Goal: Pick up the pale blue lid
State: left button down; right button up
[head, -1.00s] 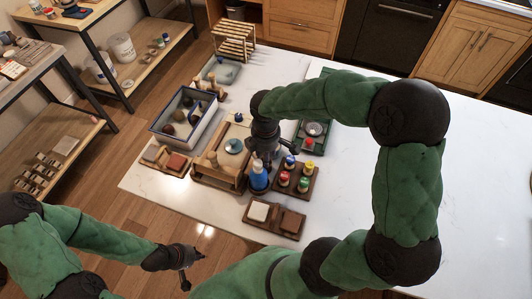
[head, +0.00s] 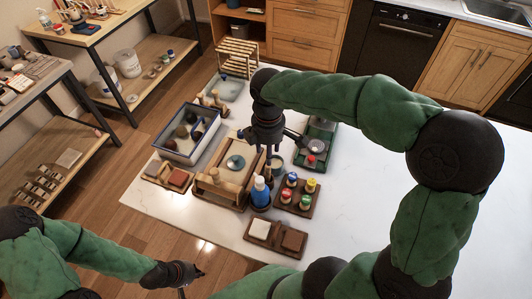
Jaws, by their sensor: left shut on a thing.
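A pale blue round piece, which looks like the lid (head: 235,162), lies on the wooden tray (head: 212,198) left of the blue bottle (head: 260,190). My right gripper (head: 271,152) points down above the table, to the right of the lid and apart from it. Its fingers are small and dark, and I cannot tell how far apart they are. My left gripper (head: 190,279) is at the lower left, over the floor and away from the lid. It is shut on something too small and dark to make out.
A blue-rimmed bin (head: 190,152) and a green tray (head: 315,155) flank the wooden tray. The counter's right part is clear.

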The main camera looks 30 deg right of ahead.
aim_at(235, 162)
jog(key=k+j, duration=0.8)
jog(key=k, duration=0.05)
